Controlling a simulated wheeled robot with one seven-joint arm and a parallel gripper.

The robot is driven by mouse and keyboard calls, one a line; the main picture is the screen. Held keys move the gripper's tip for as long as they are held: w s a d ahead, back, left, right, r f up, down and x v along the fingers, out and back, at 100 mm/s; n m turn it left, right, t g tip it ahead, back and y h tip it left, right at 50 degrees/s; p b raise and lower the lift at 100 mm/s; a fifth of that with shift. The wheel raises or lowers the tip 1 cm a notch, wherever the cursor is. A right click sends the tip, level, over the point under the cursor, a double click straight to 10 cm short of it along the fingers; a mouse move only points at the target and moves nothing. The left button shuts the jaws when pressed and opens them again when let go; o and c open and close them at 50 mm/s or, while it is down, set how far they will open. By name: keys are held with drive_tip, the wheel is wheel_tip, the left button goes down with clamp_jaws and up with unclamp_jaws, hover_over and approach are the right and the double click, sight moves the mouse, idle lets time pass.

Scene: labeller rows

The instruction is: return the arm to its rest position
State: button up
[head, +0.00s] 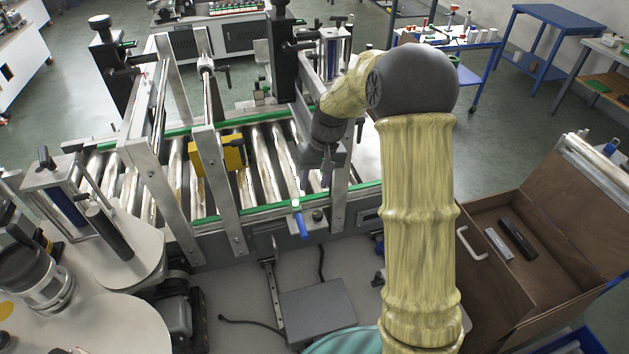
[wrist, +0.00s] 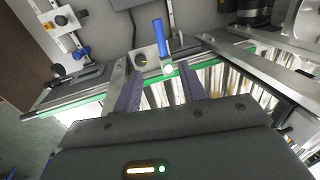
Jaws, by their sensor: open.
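My gripper (head: 318,181) hangs over the roller conveyor (head: 255,165), near its green front rail, with the fingers pointing down. My arm reaches up and forward from the bottom right of the head view and bends at the dark elbow. In the wrist view my gripper (wrist: 160,92) shows two dark fingers spread apart with nothing between them. The rollers, the green rail (wrist: 178,70) and a blue-handled clamp (wrist: 161,40) lie beyond the fingertips.
Metal uprights (head: 218,180) stand over the conveyor left of my gripper, with a yellow block (head: 228,155) among them. The blue-handled lever (head: 301,222) sticks out at the front rail. An open brown box (head: 480,290) is at the right. A grey plate (head: 318,308) lies in front.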

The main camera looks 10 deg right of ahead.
drive_tip(key=shift+r, duration=0.25)
idle(0.3)
drive_tip(key=s+d+r+t+h, duration=0.1)
drive_tip(key=s+d, duration=0.1)
drive_tip(key=s, duration=0.8)
drive_tip(key=s+d+r+m+t+h, duration=0.1)
drive_tip(key=s+d, duration=0.1)
drive_tip(key=s, duration=0.9)
drive_tip(key=shift+d+r+t, duration=0.2)
drive_tip(key=shift+d+t, duration=0.2)
drive_tip(key=shift+w, duration=0.1)
